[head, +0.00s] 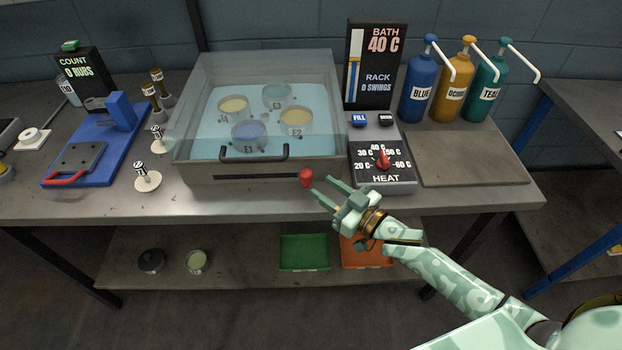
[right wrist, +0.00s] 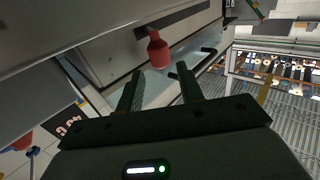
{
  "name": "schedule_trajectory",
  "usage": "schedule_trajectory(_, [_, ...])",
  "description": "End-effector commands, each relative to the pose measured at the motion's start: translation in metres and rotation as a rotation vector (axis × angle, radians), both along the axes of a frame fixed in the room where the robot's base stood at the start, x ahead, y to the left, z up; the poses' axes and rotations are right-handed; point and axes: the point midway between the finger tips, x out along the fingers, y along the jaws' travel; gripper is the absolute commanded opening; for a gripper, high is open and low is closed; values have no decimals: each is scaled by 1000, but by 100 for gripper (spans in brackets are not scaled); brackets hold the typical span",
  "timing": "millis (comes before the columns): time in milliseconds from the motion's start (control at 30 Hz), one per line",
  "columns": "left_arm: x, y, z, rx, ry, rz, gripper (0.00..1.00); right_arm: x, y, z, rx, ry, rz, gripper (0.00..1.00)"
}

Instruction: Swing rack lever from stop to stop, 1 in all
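The rack lever's red knob (head: 306,178) sticks out from the front of the dye bath (head: 190,172), at the right end of a dark horizontal slot (head: 258,177). My right gripper (head: 322,186) is just right of the knob, its fingers pointing at it. In the right wrist view the red knob (right wrist: 158,51) stands beyond the spread fingertips (right wrist: 158,78), with a gap between them. The right gripper is open and empty. The display panel (head: 374,65) reads "BATH 40 C" and "RACK 0 SWINGS". My left gripper is out of view.
Several dye cups sit in the bath under a clear cover, with a dark handle (head: 254,153) above the slot. The heat control box (head: 383,168) with its red dial is right of the knob. Dye bottles (head: 417,90) stand behind a bare grey board (head: 466,160).

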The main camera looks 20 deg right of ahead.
Motion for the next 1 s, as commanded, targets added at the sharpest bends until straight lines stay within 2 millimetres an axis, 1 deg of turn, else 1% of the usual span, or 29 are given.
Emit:
schedule_trajectory(33, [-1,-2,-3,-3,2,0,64,11,6,-1,-1,-3,0,37])
schedule_trajectory(100, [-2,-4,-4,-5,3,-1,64,23,12,-1,1,-2,0,37])
schedule_trajectory(200, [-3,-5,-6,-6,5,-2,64,35,19,-1,-1,0,-1,37])
schedule_trajectory(300, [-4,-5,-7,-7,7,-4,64,43,24,-1,-1,0,-1,37])
schedule_trajectory(433, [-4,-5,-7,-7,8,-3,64,47,26,-1,-2,1,0,37])
schedule_trajectory(633, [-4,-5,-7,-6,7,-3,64,47,26,-1,-2,1,0,37])
schedule_trajectory(667, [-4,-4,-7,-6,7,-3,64,47,26,-1,-2,1,0,34])
schedule_trajectory(700, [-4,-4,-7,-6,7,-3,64,47,26,-1,-2,1,0,23])
schedule_trajectory(767, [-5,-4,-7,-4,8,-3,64,47,26,-1,-1,0,0,7])
schedule_trajectory(800, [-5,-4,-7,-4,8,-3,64,47,26,0,-1,0,0,0])
schedule_trajectory(1000, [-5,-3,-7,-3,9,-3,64,47,26,0,0,1,-2,0])
